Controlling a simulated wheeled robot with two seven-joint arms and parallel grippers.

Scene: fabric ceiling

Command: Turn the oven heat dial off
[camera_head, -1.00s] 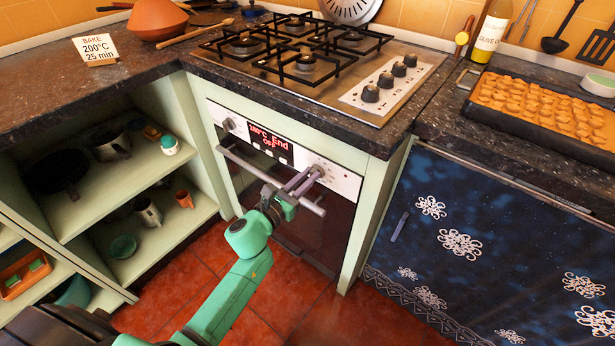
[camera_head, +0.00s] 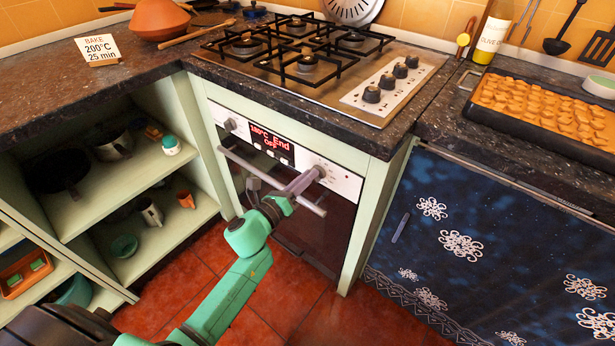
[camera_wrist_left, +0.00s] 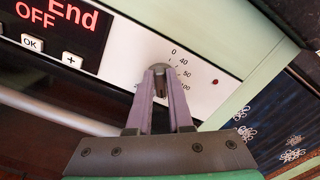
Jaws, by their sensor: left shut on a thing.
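The oven (camera_head: 312,230) is built in under the hob, with a white control strip. Its right-hand round dial (camera_head: 319,171) is mostly covered by my left gripper (camera_head: 316,174). In the left wrist view the dial (camera_wrist_left: 159,68) shows between the fingertips, with printed numbers such as 0, 40, 50 and 100 around it. My left gripper (camera_wrist_left: 160,80) is shut on this dial, one finger on each side. The oven display (camera_head: 271,142) shows red text including "End" and "OFF"; it also shows in the left wrist view (camera_wrist_left: 52,22). My right gripper is not in view.
A second dial (camera_head: 230,124) sits left of the display. The oven handle bar (camera_head: 262,177) runs below the control strip, close to my gripper. The hob (camera_head: 310,60) is above. Open shelves (camera_head: 150,225) stand left, a snowflake-patterned curtain (camera_head: 480,245) right.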

